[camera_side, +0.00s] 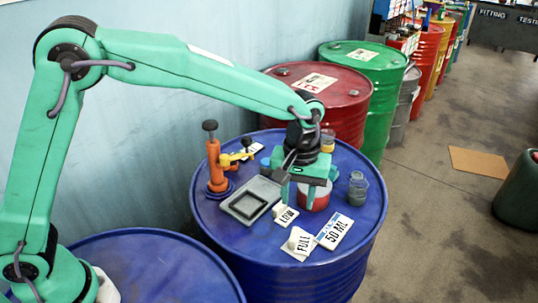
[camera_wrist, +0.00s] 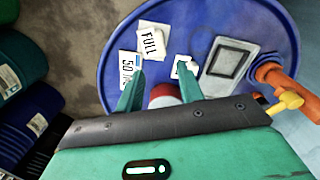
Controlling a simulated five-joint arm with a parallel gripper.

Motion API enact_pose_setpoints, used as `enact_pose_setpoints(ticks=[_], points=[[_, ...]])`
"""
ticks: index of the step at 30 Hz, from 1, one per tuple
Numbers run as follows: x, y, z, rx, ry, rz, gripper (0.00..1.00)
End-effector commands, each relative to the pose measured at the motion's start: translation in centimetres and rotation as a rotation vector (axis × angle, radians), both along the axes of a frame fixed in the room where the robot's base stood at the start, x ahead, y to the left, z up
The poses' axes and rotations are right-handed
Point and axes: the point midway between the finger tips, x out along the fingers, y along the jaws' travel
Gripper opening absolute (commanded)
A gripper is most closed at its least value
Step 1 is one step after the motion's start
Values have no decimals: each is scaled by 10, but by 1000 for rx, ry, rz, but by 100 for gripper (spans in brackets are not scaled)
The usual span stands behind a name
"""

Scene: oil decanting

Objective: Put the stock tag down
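A white tag marked LOW (camera_side: 286,215) lies on the blue drum top (camera_side: 352,232), and its white block also shows in the wrist view (camera_wrist: 190,66). A white tag marked FULL (camera_side: 299,243) lies nearer the front edge, and it also shows in the wrist view (camera_wrist: 151,42). My gripper (camera_side: 298,198) points down over the drum, its two fingers wide apart with no tag between them. In the wrist view (camera_wrist: 160,73) one fingertip overlaps the LOW tag and the other overlaps the 50 ML card (camera_wrist: 127,64). I cannot tell whether either touches.
A red-and-white can (camera_side: 315,196) stands behind the fingers. A glass jar (camera_side: 357,189) is to its right. A grey tray (camera_side: 250,199) and an orange pump (camera_side: 215,165) with a yellow part are on the left. The drum's front rim is mostly clear.

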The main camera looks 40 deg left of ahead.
Motion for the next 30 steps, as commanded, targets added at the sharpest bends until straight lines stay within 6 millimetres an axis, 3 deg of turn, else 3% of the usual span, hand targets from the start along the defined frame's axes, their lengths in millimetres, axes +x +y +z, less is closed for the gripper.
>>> enact_pose_setpoints(ticks=[22,30], points=[[0,2,6,-1,-3,-2,37],[-8,30,33,-20,-42,-31,37]])
